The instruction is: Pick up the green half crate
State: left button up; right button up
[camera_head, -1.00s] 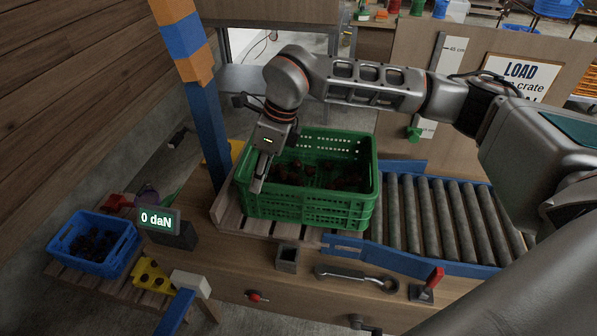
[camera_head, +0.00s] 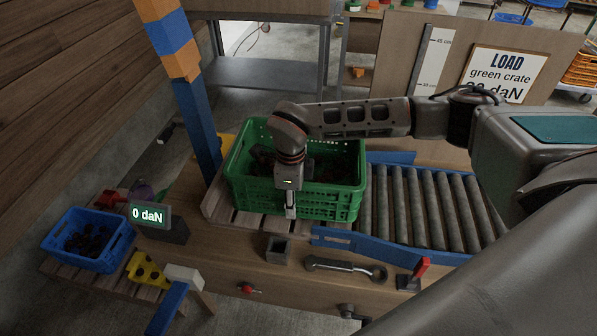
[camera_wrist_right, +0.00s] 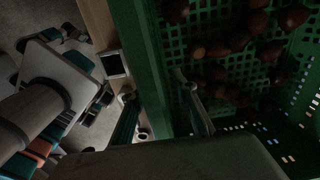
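The green half crate (camera_head: 335,203), with brown chestnuts inside, stands on a slatted wooden platform (camera_head: 247,220) left of the roller conveyor. My right gripper (camera_head: 290,208) points down at the crate's near wall, with one finger showing in front of it. In the right wrist view, the fingers of my right gripper (camera_wrist_right: 155,88) are spread, one inside the crate and one outside, with the green wall (camera_wrist_right: 147,50) between them. A gap shows, so they do not look closed on the wall. My left gripper is out of view.
The roller conveyor (camera_head: 422,205) has a blue guide rail (camera_head: 395,247). A blue and orange post (camera_head: 197,120) stands close to the crate's left. A display (camera_head: 148,216) reads "0 daN". A wrench (camera_head: 345,268) and small grey box (camera_head: 278,249) lie in front.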

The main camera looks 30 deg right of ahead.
jog(key=shift+f, duration=0.3)
grip_shut()
jog(key=shift+w+a+r, duration=0.1)
jog(key=shift+w+r, duration=0.05)
jog(key=shift+r, duration=0.1)
